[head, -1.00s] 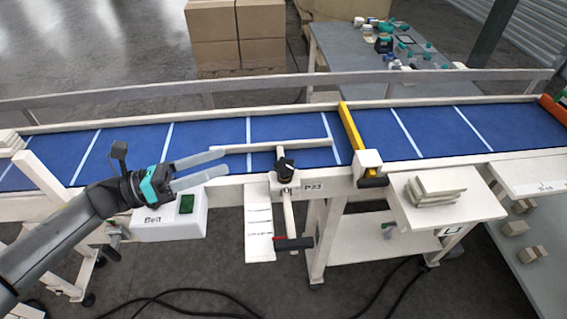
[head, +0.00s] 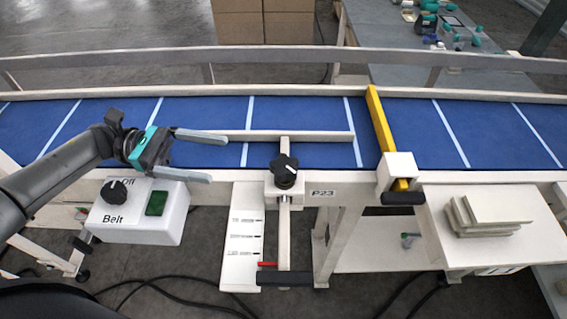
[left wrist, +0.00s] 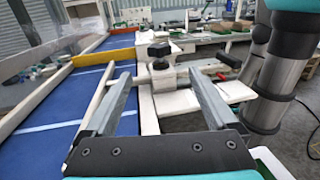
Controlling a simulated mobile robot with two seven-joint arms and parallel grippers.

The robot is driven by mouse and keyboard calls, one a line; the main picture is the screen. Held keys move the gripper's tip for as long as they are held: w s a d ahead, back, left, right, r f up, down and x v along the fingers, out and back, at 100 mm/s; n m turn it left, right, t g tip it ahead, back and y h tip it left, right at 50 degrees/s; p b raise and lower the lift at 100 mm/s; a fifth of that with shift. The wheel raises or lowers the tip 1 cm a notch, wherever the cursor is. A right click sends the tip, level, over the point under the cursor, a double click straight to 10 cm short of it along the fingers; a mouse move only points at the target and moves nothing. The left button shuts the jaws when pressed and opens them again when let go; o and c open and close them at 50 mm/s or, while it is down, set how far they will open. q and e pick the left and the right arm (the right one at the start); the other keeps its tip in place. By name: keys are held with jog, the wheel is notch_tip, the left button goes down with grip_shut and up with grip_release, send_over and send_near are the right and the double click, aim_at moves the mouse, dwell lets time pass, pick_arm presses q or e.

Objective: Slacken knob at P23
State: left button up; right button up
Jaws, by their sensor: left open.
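The knob at P23 is a black lobed knob (head: 284,170) on a white clamp block at the conveyor's front edge. The P23 label (head: 322,193) is just right of it. The knob also shows in the left wrist view (left wrist: 159,64), beyond the fingertips. My left gripper (head: 220,157) is open and empty, above the belt's front edge to the left of the knob, its fingers pointing right toward it. It does not touch the knob. My right gripper is in neither view.
A white guide rail (head: 300,136) runs over the blue belt. A yellow bar (head: 380,118) crosses the belt right of the knob. The Belt control box (head: 140,210) sits below my left gripper. A scale plate (head: 243,235) and a black handle (head: 285,279) hang below the knob.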

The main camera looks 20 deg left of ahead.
aim_at(282, 164)
pick_arm(q)
jog(key=d+p, duration=0.1)
jog(key=d, duration=0.3)
jog(key=w+d+p, duration=0.1)
jog(key=d, duration=0.3)
jog(key=d+p, duration=0.2)
jog(key=d, duration=0.2)
jog(key=shift+w+d+r, duration=0.15)
jog(key=shift+w+d, duration=0.1)
jog(key=shift+d, duration=0.65)
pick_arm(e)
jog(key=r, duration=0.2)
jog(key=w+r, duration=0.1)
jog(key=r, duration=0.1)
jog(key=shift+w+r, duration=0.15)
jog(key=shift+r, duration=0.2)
pick_arm(q)
jog(key=c, duration=1.4)
